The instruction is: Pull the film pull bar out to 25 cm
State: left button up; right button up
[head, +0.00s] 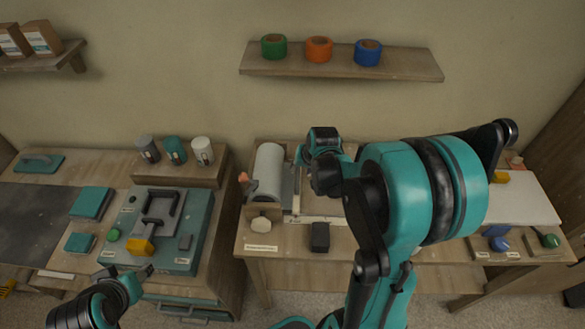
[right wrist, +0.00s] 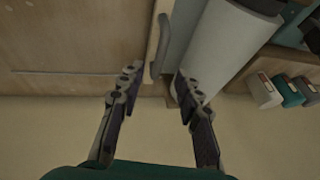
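The film roll (head: 268,170) is a white cylinder on the middle bench; it also shows in the right wrist view (right wrist: 222,45). In that view a grey bar handle (right wrist: 161,48), which looks like the film pull bar, stands beside the roll. My right gripper (right wrist: 156,80) is open there, its fingertips on either side of the handle's near end; I cannot tell whether they touch it. In the head view my right gripper (head: 304,156) is small and partly hidden by its wrist, just right of the roll. My left gripper (head: 127,271) is open and empty at lower left.
A black block (head: 320,236) is at the middle bench's front edge. The wall shelf (head: 340,64) holds three tape rolls. My right arm hides much of the bench.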

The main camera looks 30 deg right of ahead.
aim_at(298, 175)
jog(key=b+x, duration=0.1)
jog(key=x, duration=0.5)
jog(key=shift+f+b, duration=0.1)
jog(key=shift+b, duration=0.2)
grip_shut()
